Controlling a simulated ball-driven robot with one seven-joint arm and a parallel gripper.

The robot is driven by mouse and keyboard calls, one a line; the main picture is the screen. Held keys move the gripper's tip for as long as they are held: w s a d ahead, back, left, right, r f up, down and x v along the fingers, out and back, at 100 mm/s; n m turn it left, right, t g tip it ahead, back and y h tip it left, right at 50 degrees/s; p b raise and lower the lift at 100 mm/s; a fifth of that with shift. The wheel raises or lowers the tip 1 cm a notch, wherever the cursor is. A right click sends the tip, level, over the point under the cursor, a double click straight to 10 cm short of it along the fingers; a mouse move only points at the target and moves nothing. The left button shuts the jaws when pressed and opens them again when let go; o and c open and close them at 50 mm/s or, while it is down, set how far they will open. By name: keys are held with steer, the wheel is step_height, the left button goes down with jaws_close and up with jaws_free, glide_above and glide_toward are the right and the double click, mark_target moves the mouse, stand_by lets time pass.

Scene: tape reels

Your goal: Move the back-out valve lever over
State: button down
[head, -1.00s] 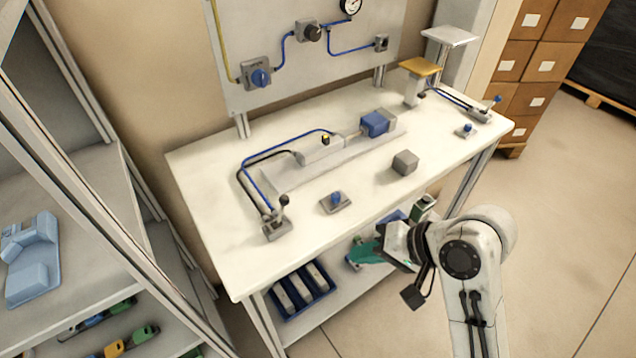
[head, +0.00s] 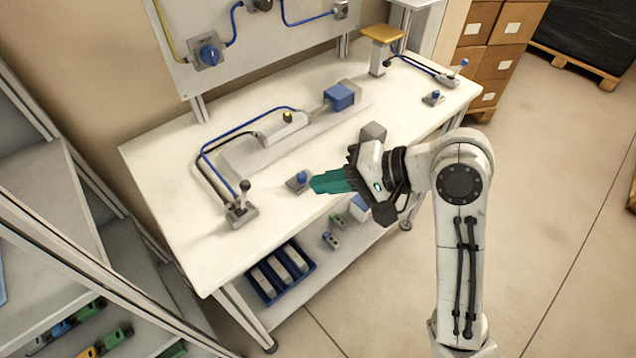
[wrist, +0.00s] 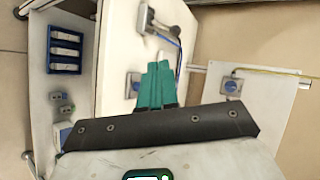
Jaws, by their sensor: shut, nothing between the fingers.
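A hand lever valve with a black knob (head: 240,205) stands near the left end of the workbench, with a blue and a black hose running from it. A second lever valve with a blue knob (head: 455,74) sits at the bench's far right end. No label shows which one is the back-out valve. My gripper (head: 314,184), with teal fingers, is shut and empty, above the bench's front edge beside a blue push button (head: 300,179). It is to the right of the black-knobbed lever and apart from it. In the wrist view the fingers (wrist: 161,66) point toward the bench.
A cylinder (head: 285,128) on a rail and a grey block (head: 373,132) occupy the bench middle. A panel with a blue rotary knob (head: 209,54) stands behind. A blue tray (head: 281,272) lies on the lower shelf. Shelving (head: 60,240) stands at the left.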

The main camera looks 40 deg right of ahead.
steer(key=b, duration=0.2)
glide_toward(244, 195)
steer(key=w+f, duration=0.2)
steer(key=w, duration=0.1)
steer(key=shift+w+a, duration=0.5)
steer(key=shift+a, duration=0.25)
steer(key=shift+p, duration=0.35)
